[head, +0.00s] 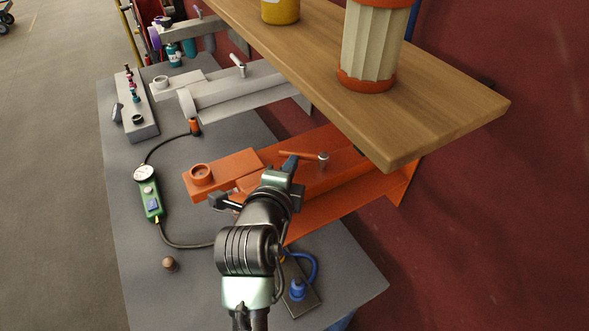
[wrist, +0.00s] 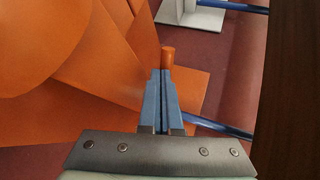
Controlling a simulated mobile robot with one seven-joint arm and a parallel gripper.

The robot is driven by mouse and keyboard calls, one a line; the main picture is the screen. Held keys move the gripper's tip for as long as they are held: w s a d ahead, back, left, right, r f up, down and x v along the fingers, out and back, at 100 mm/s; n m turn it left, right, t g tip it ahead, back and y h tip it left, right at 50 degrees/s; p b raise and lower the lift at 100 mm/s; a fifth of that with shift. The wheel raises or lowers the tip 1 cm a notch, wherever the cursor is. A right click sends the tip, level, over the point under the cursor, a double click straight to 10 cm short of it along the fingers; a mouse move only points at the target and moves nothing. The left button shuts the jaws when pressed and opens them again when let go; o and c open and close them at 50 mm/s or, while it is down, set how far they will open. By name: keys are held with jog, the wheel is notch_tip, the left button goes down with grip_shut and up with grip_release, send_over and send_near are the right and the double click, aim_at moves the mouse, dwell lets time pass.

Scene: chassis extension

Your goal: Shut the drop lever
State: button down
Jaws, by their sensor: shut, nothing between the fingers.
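The orange chassis extension (head: 330,177) lies across the grey bench, under the wooden shelf. A small lever with an orange bar (head: 302,154) and a silver end (head: 323,157) stands out from its top, and I take this as the drop lever. In the wrist view a rounded orange end (wrist: 168,54) shows just beyond my fingertips, probably the lever's tip. My gripper (head: 292,160) is shut and empty, its blue fingers (wrist: 161,78) together right beside the lever. I cannot tell whether they touch. My arm hides part of the extension.
The wooden shelf (head: 440,100) overhangs the extension's right side, carrying a ribbed cream-and-orange container (head: 373,45). A white extension (head: 240,88) lies farther back. A green device (head: 150,198) with a cable lies left, near a brown knob (head: 169,264). The bench's front left (head: 160,300) is mostly clear.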

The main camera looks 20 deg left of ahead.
aim_at(283, 152)
jog(key=shift+w+a+f+m+h+b, duration=0.1)
jog(key=shift+w+a+m+h+b, duration=0.3)
jog(key=shift+h+b, duration=0.1)
jog(key=b, duration=0.1)
jog(key=w+a+b, duration=0.1)
jog(key=b, duration=0.1)
jog(key=shift+w+f, duration=0.1)
jog(key=shift+f, duration=0.1)
jog(key=shift+w+a+m+h+b, duration=0.15)
jog(key=shift+w+m+h+b, duration=0.1)
jog(key=shift+m+h+b, duration=0.35)
jog(key=m+h+b, duration=0.1)
jog(key=b, duration=0.1)
jog(key=w+m+h+b, duration=0.1)
jog(key=b, duration=0.1)
jog(key=shift+w+a+h, duration=0.15)
jog(key=shift+a+h, duration=0.05)
jog(key=shift+h, duration=0.2)
jog(key=shift+w+m+h+b, duration=0.3)
jog(key=shift+m+h+b, duration=0.4)
jog(key=shift+b, duration=0.2)
jog(key=shift+w+d+r+b, duration=0.2)
jog(key=shift+w+b, duration=0.1)
jog(key=shift+b, duration=0.35)
jog(key=shift+w+a+r, duration=0.1)
